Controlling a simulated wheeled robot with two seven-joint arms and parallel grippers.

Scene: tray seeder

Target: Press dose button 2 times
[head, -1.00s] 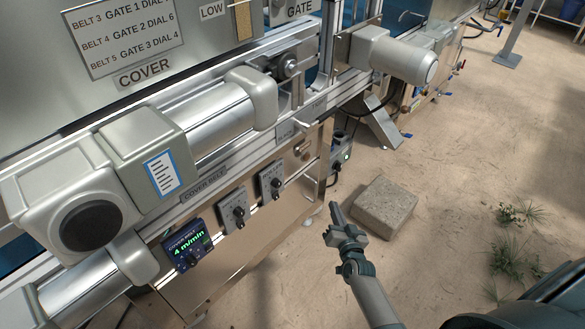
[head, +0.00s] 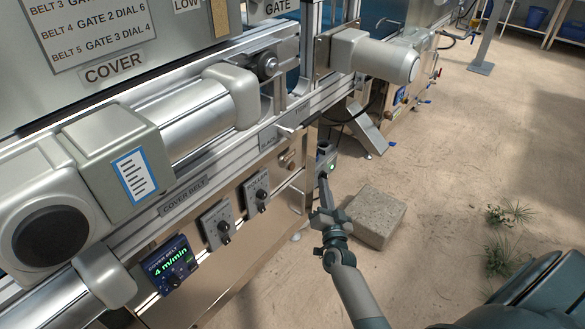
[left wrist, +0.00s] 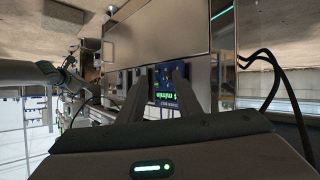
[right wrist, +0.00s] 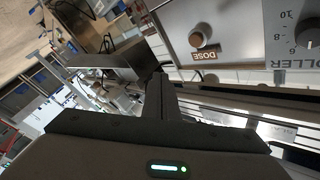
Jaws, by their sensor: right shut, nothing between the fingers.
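The dose button (right wrist: 197,38) is a round, copper-brown knob on the grey panel, with a DOSE label (right wrist: 205,56) beside it in the right wrist view. In the head view the button (head: 291,166) is small, near the right end of the machine's front panel. My right gripper (head: 323,182) is shut and empty, to the right of the button and apart from it. Its closed fingers (right wrist: 160,88) also show in the right wrist view, below and left of the button. My left gripper (left wrist: 157,82) shows only in its wrist view, its fingers apart with nothing between them.
Left of the button are a roller dial (head: 262,195), another dial (head: 224,226) and a lit belt display (head: 172,265) reading 4 m/min. A stone block (head: 375,212) lies on the floor behind my right gripper. Open floor is to the right.

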